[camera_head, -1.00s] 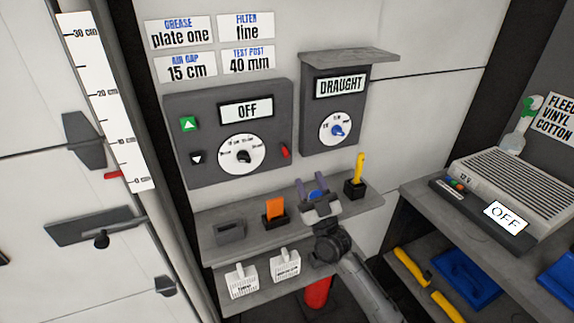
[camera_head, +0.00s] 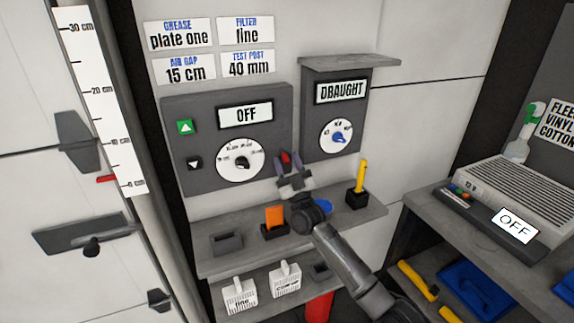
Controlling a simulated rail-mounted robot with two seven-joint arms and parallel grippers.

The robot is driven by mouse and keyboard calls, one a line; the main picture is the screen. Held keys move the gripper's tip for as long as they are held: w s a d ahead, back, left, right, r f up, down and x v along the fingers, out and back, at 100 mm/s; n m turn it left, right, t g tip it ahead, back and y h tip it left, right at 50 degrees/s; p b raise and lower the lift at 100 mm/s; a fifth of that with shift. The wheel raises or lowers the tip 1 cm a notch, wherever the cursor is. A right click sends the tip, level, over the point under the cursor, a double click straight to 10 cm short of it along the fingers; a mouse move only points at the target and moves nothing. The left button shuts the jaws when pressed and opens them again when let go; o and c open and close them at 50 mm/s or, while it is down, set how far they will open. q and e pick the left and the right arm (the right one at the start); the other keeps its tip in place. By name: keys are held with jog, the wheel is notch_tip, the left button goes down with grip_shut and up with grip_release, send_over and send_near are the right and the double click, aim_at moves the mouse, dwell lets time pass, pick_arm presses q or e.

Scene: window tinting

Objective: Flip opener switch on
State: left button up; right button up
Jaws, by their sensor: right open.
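A dark grey control panel (camera_head: 212,188) hangs on the wall. Whether the fingers touch the switch cannot be told. My left gripper is not in view.
A DRAUGHT box (camera_head: 313,140) with a blue knob hangs right of the panel. The shelf (camera_head: 345,222) below holds an orange item (camera_head: 274,216), a blue item and a yellow-handled tool (camera_head: 361,173). A grey unit (camera_head: 525,195) showing OFF stands at right. A ruler (camera_head: 97,90) is at left.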

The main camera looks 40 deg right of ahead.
aim_at(281, 145)
jog(key=shift+w+r, duration=0.1)
jog(key=shift+c, duration=0.4)
grip_shut()
jog(key=shift+r+p, duration=0.15)
jog(key=shift+p, duration=0.2)
notch_tip(281, 145, up, 4)
jog(key=g+p, duration=0.4)
jog(key=p, duration=1.2)
jog(key=m+g+p, duration=0.1)
jog(key=g+p, duration=0.4)
jog(key=p, duration=1.2)
jog(key=shift+f+y, duration=0.2)
jog(key=shift+y, duration=0.2)
jog(key=shift+g+p, duration=0.4)
jog(key=shift+p, duration=0.55)
jog(key=shift+f, duration=0.15)
